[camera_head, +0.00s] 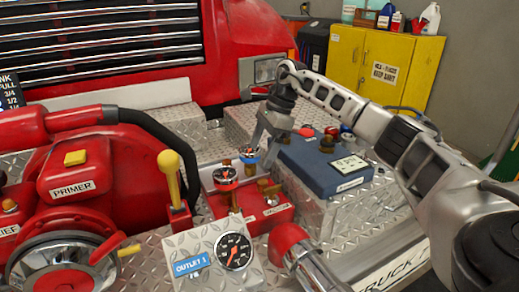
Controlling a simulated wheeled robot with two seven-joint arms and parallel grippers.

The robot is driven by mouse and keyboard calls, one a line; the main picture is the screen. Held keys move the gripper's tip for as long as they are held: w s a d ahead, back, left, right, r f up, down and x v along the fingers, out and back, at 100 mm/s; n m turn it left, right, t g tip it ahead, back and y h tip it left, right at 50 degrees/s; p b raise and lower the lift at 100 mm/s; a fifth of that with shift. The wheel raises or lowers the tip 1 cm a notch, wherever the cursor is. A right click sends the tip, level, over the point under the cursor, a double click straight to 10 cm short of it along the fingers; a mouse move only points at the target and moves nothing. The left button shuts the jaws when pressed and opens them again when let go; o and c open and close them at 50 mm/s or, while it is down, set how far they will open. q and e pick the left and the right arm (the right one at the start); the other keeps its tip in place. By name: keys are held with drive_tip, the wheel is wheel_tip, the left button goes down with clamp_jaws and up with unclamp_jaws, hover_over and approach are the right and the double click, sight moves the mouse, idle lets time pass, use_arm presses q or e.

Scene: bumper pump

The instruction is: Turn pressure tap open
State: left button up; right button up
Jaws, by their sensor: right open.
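My right gripper (262,146) comes in from the right and points down over the red pump box (268,217). Its fingers are apart. A small blue-topped brass fitting (249,155) is right at the fingertips; I cannot tell whether they touch it. A brass fitting (268,187) sits on the box below the gripper. The box labels are too small to read, so I cannot tell for sure which fitting is the pressure tap. My left gripper is not in view.
A red pump with a primer button (75,158) and a yellow lever (170,175) stand at left. An outlet gauge (234,251) and a red-capped pipe (290,243) are in front. A blue case (325,170) is close at right. A yellow cabinet (385,65) stands behind.

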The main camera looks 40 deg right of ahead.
drive_tip(key=shift+p+v, duration=0.35)
drive_tip(key=shift+v, duration=0.8)
drive_tip(key=v, duration=1.6)
drive_tip(key=shift+f, duration=0.1)
